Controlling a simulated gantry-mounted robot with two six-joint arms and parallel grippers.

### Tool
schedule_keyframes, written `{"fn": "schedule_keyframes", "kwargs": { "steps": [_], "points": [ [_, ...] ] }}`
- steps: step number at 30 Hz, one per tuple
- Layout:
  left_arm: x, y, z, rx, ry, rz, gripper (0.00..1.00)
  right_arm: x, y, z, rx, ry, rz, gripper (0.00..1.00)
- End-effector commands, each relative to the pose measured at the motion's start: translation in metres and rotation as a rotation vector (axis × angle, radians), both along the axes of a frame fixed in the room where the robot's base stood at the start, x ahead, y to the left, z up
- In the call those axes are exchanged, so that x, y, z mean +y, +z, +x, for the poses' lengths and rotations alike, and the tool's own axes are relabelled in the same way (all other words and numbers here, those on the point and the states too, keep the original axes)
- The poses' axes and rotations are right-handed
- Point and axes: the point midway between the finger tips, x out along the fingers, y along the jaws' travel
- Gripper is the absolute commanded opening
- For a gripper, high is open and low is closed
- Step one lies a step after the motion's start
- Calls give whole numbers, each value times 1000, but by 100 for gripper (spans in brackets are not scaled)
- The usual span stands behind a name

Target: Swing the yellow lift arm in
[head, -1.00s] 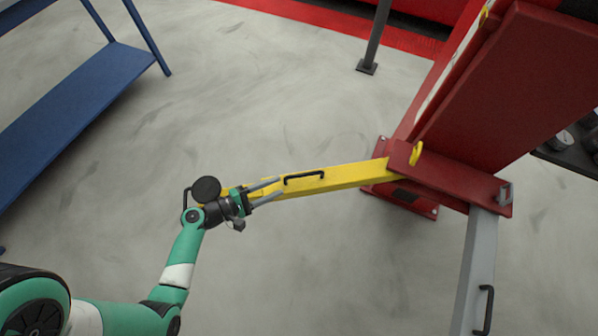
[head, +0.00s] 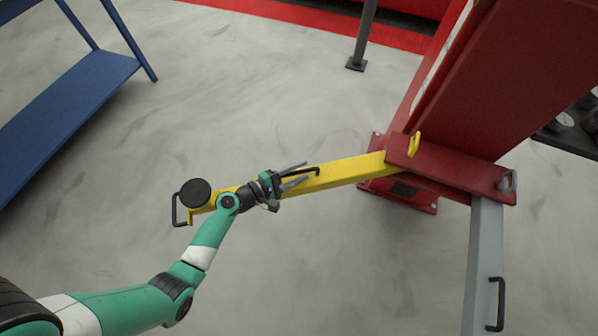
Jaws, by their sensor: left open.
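The yellow lift arm (head: 345,171) reaches out to the left from the foot of the red lift post (head: 500,80). It has a black round pad (head: 195,193) and a black end handle (head: 176,210) at its free end. A second black handle (head: 316,172) sits along its middle. My left gripper (head: 302,177) is open, over the yellow arm, with its fingers at the middle handle. I cannot tell whether the fingers touch it. My left wrist hides part of the yellow arm. My right gripper is not in view.
A grey lift arm (head: 481,260) with a black handle (head: 498,303) extends toward the bottom from the same post. A blue shelf (head: 65,115) stands at upper left. A dark post (head: 362,35) stands at the top. The grey floor between is clear.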

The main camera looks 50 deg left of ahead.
Motion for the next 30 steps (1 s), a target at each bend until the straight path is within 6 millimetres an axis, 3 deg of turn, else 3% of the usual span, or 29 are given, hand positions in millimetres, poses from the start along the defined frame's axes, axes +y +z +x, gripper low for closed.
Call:
{"fn": "schedule_keyframes", "kwargs": {
  "steps": [1,9,30],
  "points": [
    [0,0,0,0,0,0,45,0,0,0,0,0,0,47],
    [0,0,0,0,0,0,0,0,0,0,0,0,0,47],
    [0,0,0,0,-1,0,0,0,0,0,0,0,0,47]
  ]
}}
